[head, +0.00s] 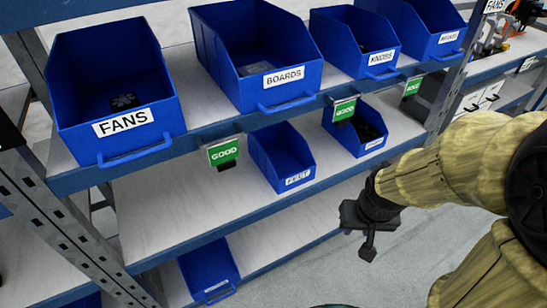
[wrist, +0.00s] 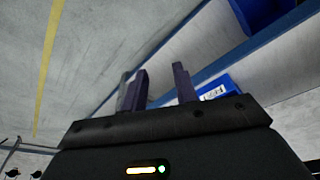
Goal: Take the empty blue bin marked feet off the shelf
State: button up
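The blue bin marked feet (head: 282,152) sits on the middle shelf, below the boards bin. Its white label is at the front, small and slightly blurred, and its visible inside looks empty. My gripper (head: 357,234) is in front of the shelves, to the right of this bin and lower in the picture, apart from it. In the wrist view the two dark fingers (wrist: 161,82) stand apart with nothing between them. A blue bin with a white label (wrist: 225,85) shows just beyond the right finger; its label is too small to read surely.
The shelf above holds the fans bin (head: 116,90), boards bin (head: 255,50) and knobs bin (head: 352,42). Another blue bin with dark contents (head: 355,130) stands right of the feet bin. A green GOOD sign (head: 224,152) hangs at its upper left. Floor before the shelves is clear.

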jog(key=w+a+f+m+t+y+p, duration=0.2)
jog(key=w+a+f+m+y+p, duration=0.2)
jog(key=w+a+f+m+p, duration=0.5)
jog(key=w+a+r+m+t+y, duration=0.1)
jog(key=w+a+r+m+t, duration=0.2)
jog(key=m, duration=0.7)
jog(key=w+a+r+m+t+y, duration=0.2)
jog(key=w+a+r+m+t, duration=0.1)
jog(key=w+m, duration=0.4)
jog(key=a+r+m, duration=0.1)
jog(key=m, duration=0.2)
jog(key=shift+a+t+y, duration=0.2)
jog(key=shift+t+y, duration=0.1)
jog(key=shift+f, duration=0.1)
jog(key=x, duration=1.2)
